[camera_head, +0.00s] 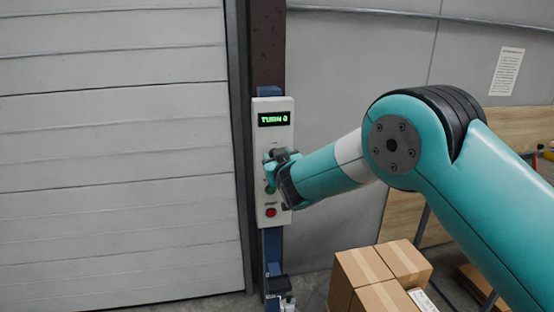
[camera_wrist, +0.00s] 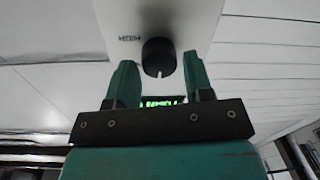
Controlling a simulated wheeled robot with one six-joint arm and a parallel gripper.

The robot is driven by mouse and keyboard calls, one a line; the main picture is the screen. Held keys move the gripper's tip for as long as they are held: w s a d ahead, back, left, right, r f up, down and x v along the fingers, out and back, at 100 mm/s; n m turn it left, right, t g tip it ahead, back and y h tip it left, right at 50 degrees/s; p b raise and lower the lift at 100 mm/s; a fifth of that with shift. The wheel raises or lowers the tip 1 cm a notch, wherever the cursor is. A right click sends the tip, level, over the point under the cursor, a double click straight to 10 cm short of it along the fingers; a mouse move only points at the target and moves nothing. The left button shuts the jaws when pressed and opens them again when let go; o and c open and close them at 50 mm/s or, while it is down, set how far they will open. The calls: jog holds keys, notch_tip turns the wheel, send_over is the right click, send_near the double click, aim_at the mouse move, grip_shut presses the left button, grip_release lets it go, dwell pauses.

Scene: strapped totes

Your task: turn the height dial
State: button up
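The height dial (camera_wrist: 158,57) is a round black knob on the pale panel in the wrist view, with a small dark label beside it. My gripper (camera_wrist: 160,64) is open, with one teal finger on each side of the dial. Gaps show between the fingers and the knob; I cannot tell how deep the fingers reach over it. In the head view my gripper (camera_head: 277,170) is at the white control box (camera_head: 264,138) and hides the dial. The box's display (camera_head: 273,119) shows green text that seems to read "TURN" and a further character.
A red button (camera_head: 271,212) sits low on the box, with a green one (camera_head: 269,189) just above, partly beside my gripper. A ribbed pale door (camera_head: 115,150) stands left. Cardboard boxes (camera_head: 375,268) are stacked below my arm. A paper notice (camera_head: 506,72) hangs on the wall.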

jog(key=shift+o, duration=0.9)
jog(key=b+v, duration=0.8)
jog(key=v, duration=0.9)
jog(key=shift+s+b, duration=0.3)
